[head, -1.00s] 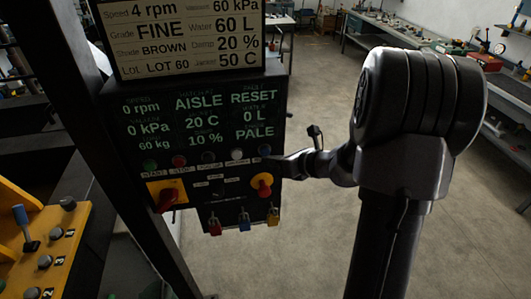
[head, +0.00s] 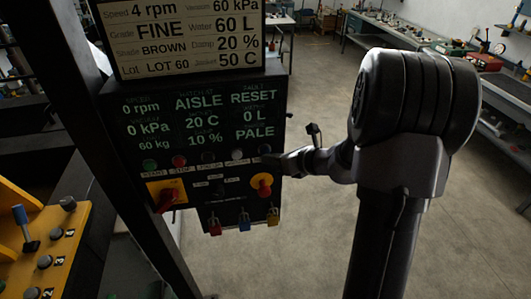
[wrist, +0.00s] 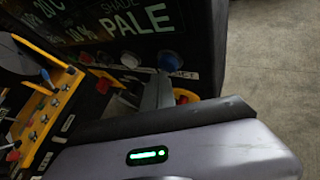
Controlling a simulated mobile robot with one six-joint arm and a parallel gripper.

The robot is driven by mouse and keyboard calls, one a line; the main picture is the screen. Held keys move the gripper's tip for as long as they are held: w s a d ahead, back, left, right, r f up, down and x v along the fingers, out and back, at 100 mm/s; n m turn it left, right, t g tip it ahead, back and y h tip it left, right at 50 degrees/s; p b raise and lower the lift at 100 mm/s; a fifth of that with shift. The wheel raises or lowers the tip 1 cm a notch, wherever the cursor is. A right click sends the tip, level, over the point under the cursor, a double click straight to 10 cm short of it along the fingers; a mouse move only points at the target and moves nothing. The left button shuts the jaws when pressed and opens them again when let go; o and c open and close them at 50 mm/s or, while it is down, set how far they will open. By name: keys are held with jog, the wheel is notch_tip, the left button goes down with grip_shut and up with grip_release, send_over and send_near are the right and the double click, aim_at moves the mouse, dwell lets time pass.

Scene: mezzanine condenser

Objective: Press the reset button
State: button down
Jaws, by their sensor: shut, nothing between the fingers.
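The reset button is a blue round button (wrist: 168,60) at the right end of the panel's button row. Part of a label ending in "SET" shows beside it in the wrist view. My gripper (head: 272,160) is shut and empty, with its tip at this end of the row. In the wrist view the fingers (wrist: 158,92) rise just below and in front of the blue button. I cannot tell whether they touch it. In the head view the button is dark and hard to make out by the fingertip.
The control panel (head: 140,190) also carries a white button (head: 237,154), a red button (head: 179,160), a red knob on yellow (head: 264,185) and several padlocks below. Its display reads "FAULT RESET". A yellow console (head: 60,235) stands at left. Open floor lies right.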

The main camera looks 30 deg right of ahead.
jog(key=shift+w+d, duration=0.15)
jog(key=shift+w, duration=0.25)
dwell(0.5)
jog(key=shift+s, duration=0.1)
jog(key=shift+s+a, duration=0.25)
jog(key=shift+s, duration=0.45)
jog(key=shift+b, duration=0.3)
jog(key=s, duration=0.2)
jog(key=s+a+b, duration=0.1)
jog(key=s, duration=0.2)
jog(key=shift+a, duration=0.2)
jog(key=shift+w, duration=0.1)
